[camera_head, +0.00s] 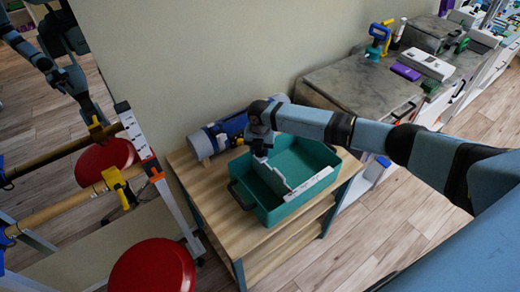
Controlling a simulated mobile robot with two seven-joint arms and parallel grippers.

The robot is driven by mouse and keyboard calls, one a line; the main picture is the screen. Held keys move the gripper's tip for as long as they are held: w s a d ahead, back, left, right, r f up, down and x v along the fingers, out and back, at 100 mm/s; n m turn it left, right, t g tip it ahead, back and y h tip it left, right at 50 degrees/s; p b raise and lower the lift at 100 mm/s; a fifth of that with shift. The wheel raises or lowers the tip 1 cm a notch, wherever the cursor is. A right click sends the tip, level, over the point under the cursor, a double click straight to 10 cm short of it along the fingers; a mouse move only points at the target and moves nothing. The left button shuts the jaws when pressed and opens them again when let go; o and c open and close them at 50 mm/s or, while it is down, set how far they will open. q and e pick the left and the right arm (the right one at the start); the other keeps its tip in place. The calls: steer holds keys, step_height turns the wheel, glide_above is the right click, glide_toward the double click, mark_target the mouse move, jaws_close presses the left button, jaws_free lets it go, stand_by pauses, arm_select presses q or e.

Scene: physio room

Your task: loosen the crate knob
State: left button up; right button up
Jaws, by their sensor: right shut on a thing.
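The teal crate (246,197) stands on a wooden side table, its open top facing up. A dark handle (237,196) shows on its left end. My right gripper (261,157) points down at the crate's back left part. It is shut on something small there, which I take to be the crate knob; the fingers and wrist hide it. A thin light grey panel slants down inside the crate just below the gripper. A white strip with dark marks (308,186) lies along the inner front side. My left gripper is not in view.
A grey roll (202,143) and a blue item lie behind the crate on the wooden table (205,190). A red stool (152,268) stands in front at the left. A grey-topped cabinet (350,75) holds several items at the right.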

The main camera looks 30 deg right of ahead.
steer(key=shift+n, duration=0.3)
steer(key=o, duration=0.9)
steer(key=shift+o, duration=0.2)
steer(key=shift+r, duration=0.15)
step_height(320, 180, up, 14)
steer(key=b, duration=0.1)
steer(key=shift+f+b, duration=0.2)
steer(key=shift+b, duration=0.15)
